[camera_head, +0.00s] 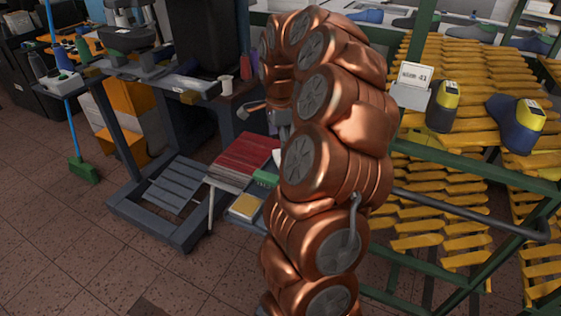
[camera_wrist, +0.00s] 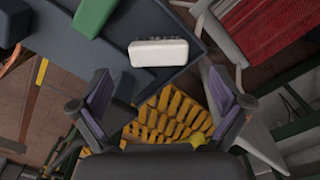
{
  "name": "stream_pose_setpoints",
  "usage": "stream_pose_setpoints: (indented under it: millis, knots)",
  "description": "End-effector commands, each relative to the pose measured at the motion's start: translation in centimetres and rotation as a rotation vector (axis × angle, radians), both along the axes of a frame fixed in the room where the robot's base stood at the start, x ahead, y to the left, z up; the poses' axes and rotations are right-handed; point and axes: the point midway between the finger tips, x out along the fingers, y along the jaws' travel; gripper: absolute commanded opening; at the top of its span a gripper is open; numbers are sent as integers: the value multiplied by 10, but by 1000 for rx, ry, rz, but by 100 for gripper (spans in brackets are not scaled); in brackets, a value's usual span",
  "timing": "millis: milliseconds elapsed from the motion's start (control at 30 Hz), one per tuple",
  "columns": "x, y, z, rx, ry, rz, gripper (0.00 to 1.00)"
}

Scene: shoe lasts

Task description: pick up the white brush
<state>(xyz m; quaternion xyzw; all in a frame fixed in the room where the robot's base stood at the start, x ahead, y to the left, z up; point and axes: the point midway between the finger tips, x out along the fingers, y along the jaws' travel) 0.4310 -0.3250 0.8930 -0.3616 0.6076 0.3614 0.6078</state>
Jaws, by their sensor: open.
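The white brush (camera_wrist: 158,53) shows in the wrist view as a white block with a little dark detail along its upper edge. It lies near the edge of a dark blue-grey surface (camera_wrist: 185,18). My gripper (camera_wrist: 158,78) is open and empty, with one finger on each side of the picture below the brush. The brush appears beyond the fingertips and is not between them; the exact gap is hard to judge. In the head view I cannot make out the brush; my copper-coloured arm covers part of that area.
A green object (camera_wrist: 95,14) lies left of the brush, and a red striped item (camera_wrist: 265,30) is to the right. In the head view, a green rack with yellow slats (camera_head: 450,70) stands to the right of my arm. A workbench (camera_head: 150,75) stands left, with open floor (camera_head: 60,240) before it.

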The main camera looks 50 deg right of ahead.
Motion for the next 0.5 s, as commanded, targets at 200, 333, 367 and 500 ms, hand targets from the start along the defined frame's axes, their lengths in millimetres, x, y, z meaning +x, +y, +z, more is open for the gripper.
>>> stream_pose_setpoints:
  millis: [200, 333, 367, 500]
  knots:
    - [-1, 1, -18, 2, 4, 3, 100]
    - [-2, 3, -37, 5, 4, 5, 100]
    - [-2, 3, -41, 5, 5, 5, 100]
    - [-1, 1, -55, 0, 1, 4, 100]
